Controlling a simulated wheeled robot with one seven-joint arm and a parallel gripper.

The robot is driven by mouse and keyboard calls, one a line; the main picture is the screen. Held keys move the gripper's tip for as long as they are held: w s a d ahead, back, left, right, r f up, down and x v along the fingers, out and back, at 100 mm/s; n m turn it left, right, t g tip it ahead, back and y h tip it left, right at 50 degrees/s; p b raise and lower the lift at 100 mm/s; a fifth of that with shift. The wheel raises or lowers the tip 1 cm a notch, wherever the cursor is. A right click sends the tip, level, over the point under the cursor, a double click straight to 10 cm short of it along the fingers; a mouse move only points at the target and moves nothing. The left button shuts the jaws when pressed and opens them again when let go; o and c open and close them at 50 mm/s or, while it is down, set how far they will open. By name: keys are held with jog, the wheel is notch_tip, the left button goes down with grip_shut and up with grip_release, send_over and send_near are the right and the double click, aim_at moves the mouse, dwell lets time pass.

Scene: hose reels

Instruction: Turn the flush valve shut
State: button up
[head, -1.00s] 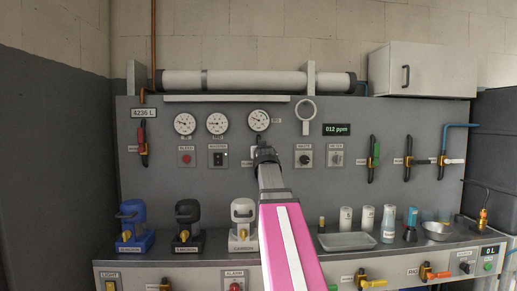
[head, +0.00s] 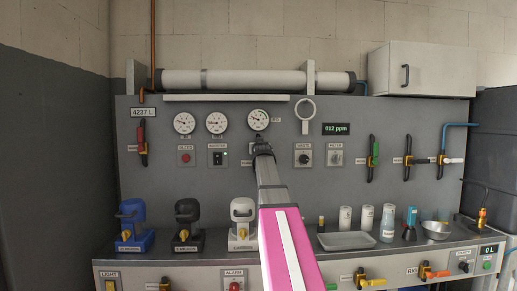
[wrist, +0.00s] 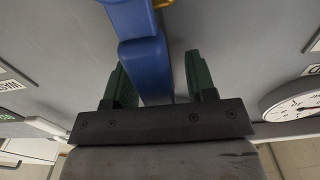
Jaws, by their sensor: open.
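My gripper (head: 262,145) is at the wall panel, just below the right-hand round gauge. In the wrist view my gripper (wrist: 160,78) is open, with one green finger on each side of a blue lever handle (wrist: 147,70). The handle lies nearer the left finger, and a gap shows on the right. A bit of yellow metal shows at the handle's far end. In the head view my gripper and arm hide this handle. No label reading flush can be made out on it.
Three gauges (head: 215,123) line the panel above. A red-handled valve (head: 141,140) is at left; a green-handled one (head: 373,155) and others are at right. Three pump-like units (head: 187,225), a tray (head: 346,240) and several bottles stand on the bench.

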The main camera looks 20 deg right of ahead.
grip_shut()
jog(key=shift+s+d, duration=0.1)
jog(key=s+d+f+m, duration=0.2)
jog(key=d+f+m, duration=0.6)
jog(key=m, duration=1)
jog(key=shift+s+f, duration=0.15)
jog(key=shift+f, duration=0.25)
dwell(0.5)
